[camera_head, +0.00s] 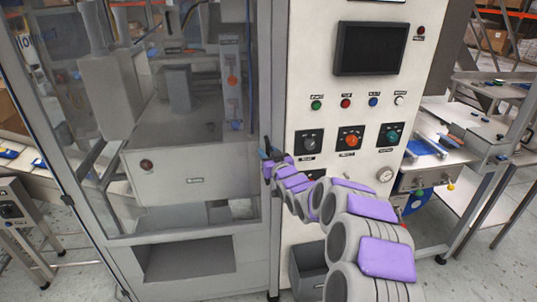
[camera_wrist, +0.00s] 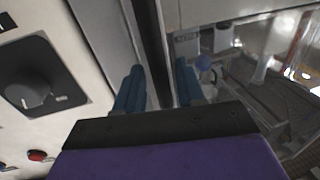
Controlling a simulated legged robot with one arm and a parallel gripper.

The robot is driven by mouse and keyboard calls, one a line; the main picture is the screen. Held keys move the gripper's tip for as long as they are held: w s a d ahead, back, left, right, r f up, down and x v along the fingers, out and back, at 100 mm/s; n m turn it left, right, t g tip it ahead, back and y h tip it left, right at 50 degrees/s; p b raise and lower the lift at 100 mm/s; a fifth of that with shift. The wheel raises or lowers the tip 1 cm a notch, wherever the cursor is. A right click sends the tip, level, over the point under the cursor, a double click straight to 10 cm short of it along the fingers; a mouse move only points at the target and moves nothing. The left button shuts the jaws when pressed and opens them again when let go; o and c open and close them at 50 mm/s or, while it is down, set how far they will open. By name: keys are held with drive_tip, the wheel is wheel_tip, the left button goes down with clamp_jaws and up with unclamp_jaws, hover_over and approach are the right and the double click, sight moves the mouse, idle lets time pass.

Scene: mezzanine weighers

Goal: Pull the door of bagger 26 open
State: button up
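The door of the bagger (camera_head: 190,232) is a grey frame around a clear panel, at the left of the head view. It looks closed against the white control cabinet (camera_head: 310,185). My gripper (camera_head: 268,152) is at the door's right edge, beside the cabinet. In the wrist view its two blue fingers (camera_wrist: 158,88) are apart, with a dark upright strip (camera_wrist: 152,45) between them. I cannot tell whether this strip is a handle or a gap, or whether the fingers touch it. No number is readable on the machine.
The cabinet carries a dark screen (camera_head: 370,48), several coloured buttons and a black knob (camera_head: 309,142), which also shows in the wrist view (camera_wrist: 35,93). A metal bench (camera_head: 452,152) stands to the right. A conveyor (camera_head: 22,160) is at the far left. Some grey floor (camera_head: 90,272) shows at lower left.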

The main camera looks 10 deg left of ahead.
drive_tip(key=shift+a, duration=0.1)
drive_tip(key=shift+a, duration=0.2)
drive_tip(key=c, duration=0.3)
drive_tip(key=shift+d, duration=0.2)
clamp_jaws()
drive_tip(key=shift+s+f, duration=0.1)
